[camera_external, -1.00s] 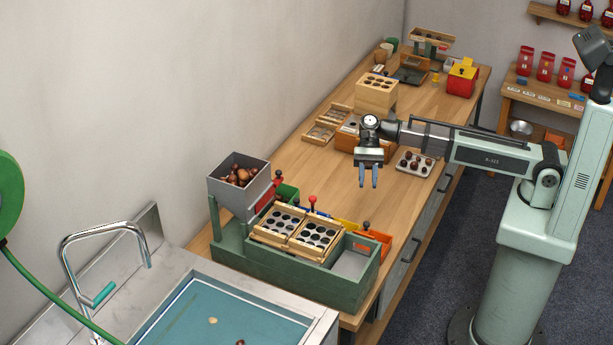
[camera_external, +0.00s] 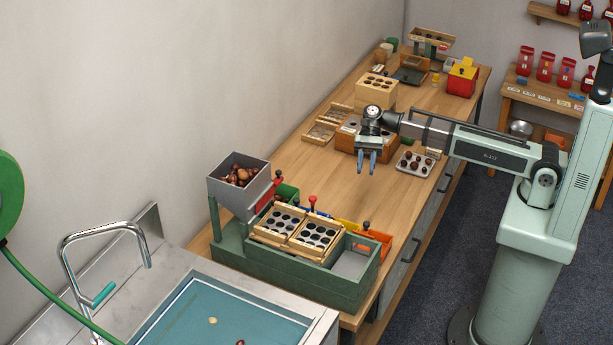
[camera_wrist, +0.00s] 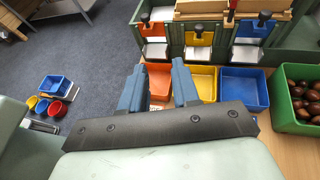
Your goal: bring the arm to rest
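My gripper (camera_external: 366,162) hangs over the wooden bench (camera_external: 300,171), pointing down, with its two blue fingers apart and nothing between them. It is to the left of the grey tray of chestnuts (camera_external: 416,164) and behind the green sorting station (camera_external: 300,278). In the wrist view, the gripper's fingers (camera_wrist: 159,85) show as two separate blue blocks. Beyond them are an orange bin (camera_wrist: 157,82), a yellow bin (camera_wrist: 204,83) and a blue bin (camera_wrist: 244,88).
A grey hopper (camera_external: 239,172) of chestnuts stands at the station's left, and a green bin (camera_wrist: 291,115) holds chestnuts. Wooden hole plates (camera_external: 297,232) lie on the station. A wooden block (camera_external: 376,92) stands behind my gripper. A sink (camera_external: 230,320) is at the front.

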